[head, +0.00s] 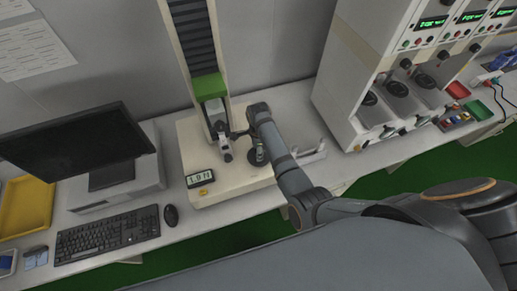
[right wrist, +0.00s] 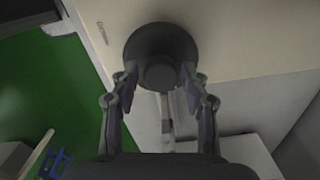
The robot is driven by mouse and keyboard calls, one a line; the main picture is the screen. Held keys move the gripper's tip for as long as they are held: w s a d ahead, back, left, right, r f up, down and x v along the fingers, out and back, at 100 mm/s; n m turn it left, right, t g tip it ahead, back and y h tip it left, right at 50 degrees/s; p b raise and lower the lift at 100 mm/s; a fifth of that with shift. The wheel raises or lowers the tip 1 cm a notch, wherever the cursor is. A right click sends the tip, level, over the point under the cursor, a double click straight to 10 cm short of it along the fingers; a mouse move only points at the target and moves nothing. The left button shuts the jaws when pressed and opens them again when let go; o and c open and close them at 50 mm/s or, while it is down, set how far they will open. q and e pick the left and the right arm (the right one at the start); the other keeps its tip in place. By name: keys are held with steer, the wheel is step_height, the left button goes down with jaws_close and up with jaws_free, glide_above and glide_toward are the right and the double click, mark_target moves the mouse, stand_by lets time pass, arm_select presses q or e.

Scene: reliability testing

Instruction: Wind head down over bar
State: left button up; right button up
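The test stand has a tall column with a green-fronted head (head: 209,87) on it. A grey metal fixture (head: 225,150) stands below the head, and I cannot make out a bar there for sure. A dark round handwheel (head: 257,157) sits at the right of the stand's base, partly behind my right arm. In the right wrist view the handwheel (right wrist: 160,38) shows as a dark disc with a central knob (right wrist: 160,74). My right gripper (right wrist: 159,80) is open, its fingers on either side of the knob with gaps visible. My left gripper is not in view.
A small display (head: 200,178) reads about 1.9 N on the cream base (head: 232,187). A monitor (head: 75,143), keyboard (head: 107,234) and mouse (head: 171,215) stand at left. A white instrument cabinet (head: 350,75) stands at right. A pale tray (head: 310,157) lies beside the base.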

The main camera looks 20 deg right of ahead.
steer(key=c, duration=0.7)
steer(key=shift+c, duration=0.3)
